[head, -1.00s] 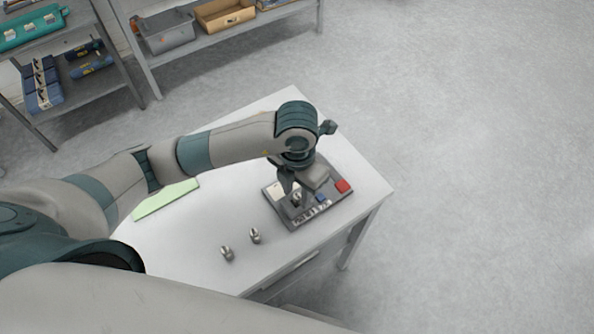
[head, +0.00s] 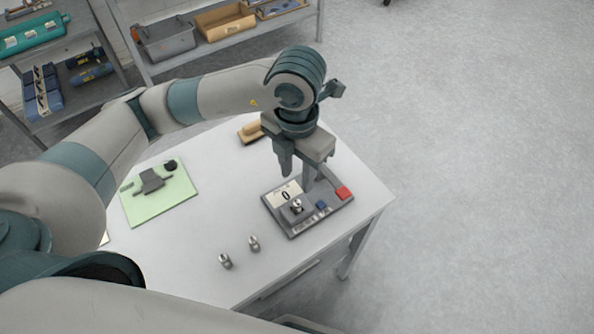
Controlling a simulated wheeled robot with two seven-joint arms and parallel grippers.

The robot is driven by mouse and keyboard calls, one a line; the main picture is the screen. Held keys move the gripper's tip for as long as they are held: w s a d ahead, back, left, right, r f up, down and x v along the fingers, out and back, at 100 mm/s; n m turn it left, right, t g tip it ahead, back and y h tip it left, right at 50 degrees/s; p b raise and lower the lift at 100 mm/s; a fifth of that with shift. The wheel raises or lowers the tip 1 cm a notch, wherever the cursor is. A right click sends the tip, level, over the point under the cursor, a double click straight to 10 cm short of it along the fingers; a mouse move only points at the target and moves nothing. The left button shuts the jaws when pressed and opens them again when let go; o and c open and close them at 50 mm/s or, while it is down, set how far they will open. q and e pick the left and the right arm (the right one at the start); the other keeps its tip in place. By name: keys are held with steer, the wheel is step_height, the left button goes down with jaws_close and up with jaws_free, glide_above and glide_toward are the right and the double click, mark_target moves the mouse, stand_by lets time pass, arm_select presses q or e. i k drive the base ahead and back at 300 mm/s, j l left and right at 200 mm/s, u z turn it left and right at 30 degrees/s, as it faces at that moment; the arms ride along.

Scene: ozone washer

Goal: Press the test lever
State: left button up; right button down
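A grey tester (head: 292,228) lies on the white table near its right corner. It has a pale label with a "0" (head: 285,195), a small metal part (head: 297,206) on a raised pad, a blue button (head: 321,205) and a red piece (head: 344,193) at its right end. I cannot tell for sure which piece is the test lever. My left gripper (head: 297,180) is above the back of the tester, pointing down, with its fingers apart and nothing between them. It hides part of the tester's back edge. My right gripper is not in view.
Two small metal fittings (head: 225,261) (head: 254,243) stand on the table in front of the tester. A green mat (head: 180,199) with dark parts lies at left. A tan wooden item (head: 251,131) is behind the gripper. Shelves (head: 165,68) with bins stand behind; the floor at right is clear.

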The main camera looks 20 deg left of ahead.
mark_target(343, 192)
steer(key=k, duration=1.5)
